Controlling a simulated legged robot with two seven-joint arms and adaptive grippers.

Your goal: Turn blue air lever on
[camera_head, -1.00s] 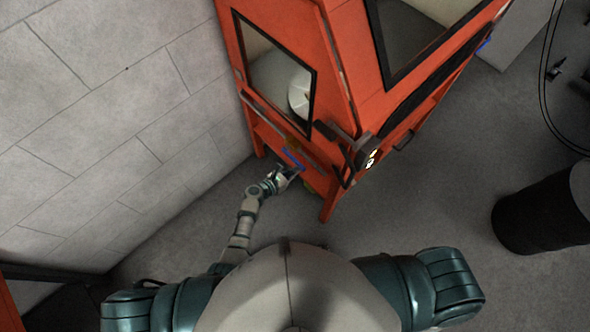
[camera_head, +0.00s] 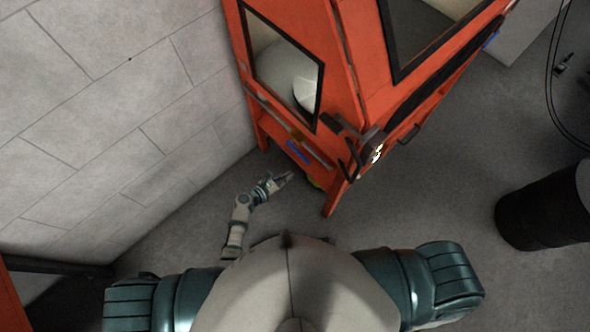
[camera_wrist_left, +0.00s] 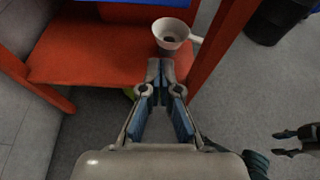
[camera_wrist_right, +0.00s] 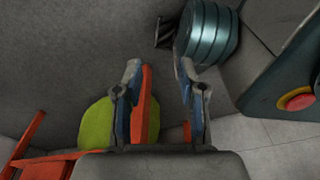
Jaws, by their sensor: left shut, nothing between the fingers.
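The blue lever (camera_head: 298,151) is a short blue bar low on the front of the orange machine (camera_head: 296,43), sloping down to the right in the head view. A blue strip (camera_wrist_left: 150,2), likely the same lever, is cut off by the top edge of the left wrist view. My left gripper (camera_head: 287,177) is below the lever and apart from it. In the left wrist view its fingertips (camera_wrist_left: 160,68) are together with nothing between them. My right gripper (camera_wrist_right: 159,72) shows only in its own wrist view, with its fingers apart and empty.
A white funnel-like cup (camera_wrist_left: 171,33) stands on the machine's orange lower shelf (camera_wrist_left: 95,58). A grey block wall (camera_head: 120,100) is close on the left. A black bin (camera_head: 541,218) stands at the right. A red button (camera_wrist_right: 296,99) shows at the right wrist view's edge.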

